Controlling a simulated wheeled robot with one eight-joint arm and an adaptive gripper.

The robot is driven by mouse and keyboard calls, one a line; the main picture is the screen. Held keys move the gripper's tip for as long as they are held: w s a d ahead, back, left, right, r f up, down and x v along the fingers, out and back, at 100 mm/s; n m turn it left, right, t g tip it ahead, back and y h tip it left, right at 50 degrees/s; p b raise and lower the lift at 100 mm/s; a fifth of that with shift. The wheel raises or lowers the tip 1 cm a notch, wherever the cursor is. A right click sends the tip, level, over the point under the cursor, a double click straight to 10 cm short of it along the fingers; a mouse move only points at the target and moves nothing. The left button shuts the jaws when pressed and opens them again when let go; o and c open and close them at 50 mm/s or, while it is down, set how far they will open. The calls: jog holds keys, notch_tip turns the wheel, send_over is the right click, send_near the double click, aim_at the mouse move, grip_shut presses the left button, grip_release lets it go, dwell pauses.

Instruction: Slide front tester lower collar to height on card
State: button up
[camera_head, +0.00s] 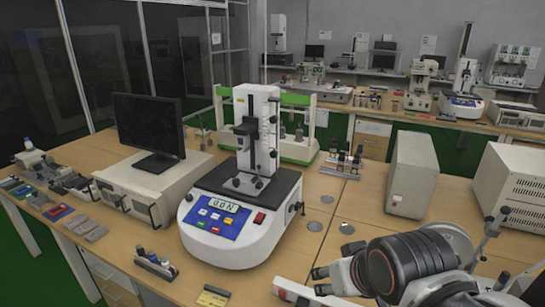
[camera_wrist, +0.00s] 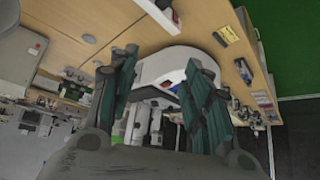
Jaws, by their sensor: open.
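The front tester (camera_head: 240,215) is a white machine with a blue panel, a display reading about 0.0 N and a black top plate. Its upright column (camera_head: 256,130) carries dark fittings and a scale strip. Small dark pieces sit along the strip; I cannot tell which is the lower collar. A small yellowish card (camera_head: 212,297) lies at the table's front edge and also shows in the wrist view (camera_wrist: 226,35), its writing unreadable. My gripper (camera_head: 320,280) is open and empty, right of and in front of the tester. In the wrist view its green-padded fingers (camera_wrist: 161,60) frame the tester base, apart from it.
A black monitor (camera_head: 149,127) on a beige unit stands left of the tester. A beige box (camera_head: 412,174) stands to the right. A white bar-like item (camera_head: 292,290) lies near my gripper. A small rack (camera_head: 155,264) sits at the front edge.

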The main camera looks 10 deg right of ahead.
jog(key=shift+w+r, duration=0.1)
jog(key=w+d+r+m+t+h, duration=0.1)
jog(key=w+d+r+m+h, duration=0.15)
jog(key=w, duration=1.25)
jog(key=w+d+r+m+t+h, duration=0.1)
jog(key=w+r+m+h, duration=0.25)
jog(key=w, duration=1.15)
jog(key=m+t+h+b, duration=0.3)
jog(key=t+h, duration=0.2)
send_near(272, 155)
jog(key=x, duration=1)
jog(key=shift+w+d, duration=0.25)
jog(key=shift+d, duration=0.05)
jog(key=shift+c, duration=0.4)
